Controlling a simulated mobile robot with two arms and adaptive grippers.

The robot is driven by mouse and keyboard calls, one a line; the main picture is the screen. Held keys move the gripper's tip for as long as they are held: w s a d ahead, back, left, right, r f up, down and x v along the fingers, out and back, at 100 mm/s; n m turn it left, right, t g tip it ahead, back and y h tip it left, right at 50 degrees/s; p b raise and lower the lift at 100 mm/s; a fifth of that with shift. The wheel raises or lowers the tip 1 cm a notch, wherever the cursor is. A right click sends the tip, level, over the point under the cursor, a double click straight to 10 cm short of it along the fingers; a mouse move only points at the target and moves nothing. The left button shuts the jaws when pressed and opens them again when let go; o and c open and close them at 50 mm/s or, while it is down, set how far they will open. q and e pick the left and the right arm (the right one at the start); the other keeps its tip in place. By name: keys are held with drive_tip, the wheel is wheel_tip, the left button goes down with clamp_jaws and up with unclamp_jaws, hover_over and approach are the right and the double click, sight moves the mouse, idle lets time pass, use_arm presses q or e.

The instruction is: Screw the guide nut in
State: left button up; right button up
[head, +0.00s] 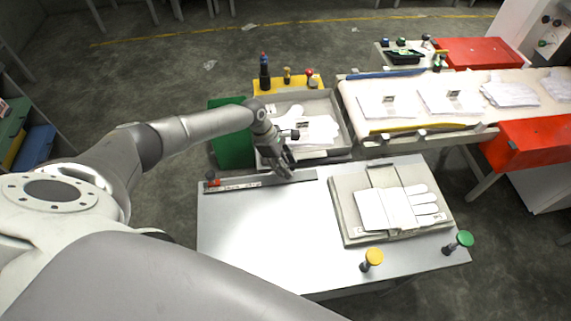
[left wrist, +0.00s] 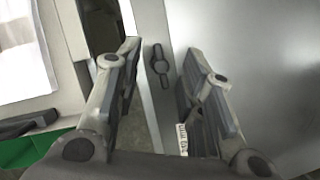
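The gripper (head: 283,166) is over the long grey guide bar (head: 243,182) at the back edge of the table. In the left wrist view its two fingers (left wrist: 167,72) stand apart, one on each side of the nut, with visible gaps. Whether the nut is threaded in cannot be told. In the head view the nut is not clearly seen. My right gripper is out of view.
A white glove (head: 400,208) lies on a beige pad at the table's right. Yellow (head: 373,257) and green (head: 464,238) knobs stand along the front right edge. A grey bin (head: 342,125) with gloves stands behind the table. The table's middle (head: 265,225) is clear.

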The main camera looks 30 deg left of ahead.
use_arm(q)
drive_tip(key=shift+d+f, duration=0.2)
drive_tip(key=shift+f, duration=0.1)
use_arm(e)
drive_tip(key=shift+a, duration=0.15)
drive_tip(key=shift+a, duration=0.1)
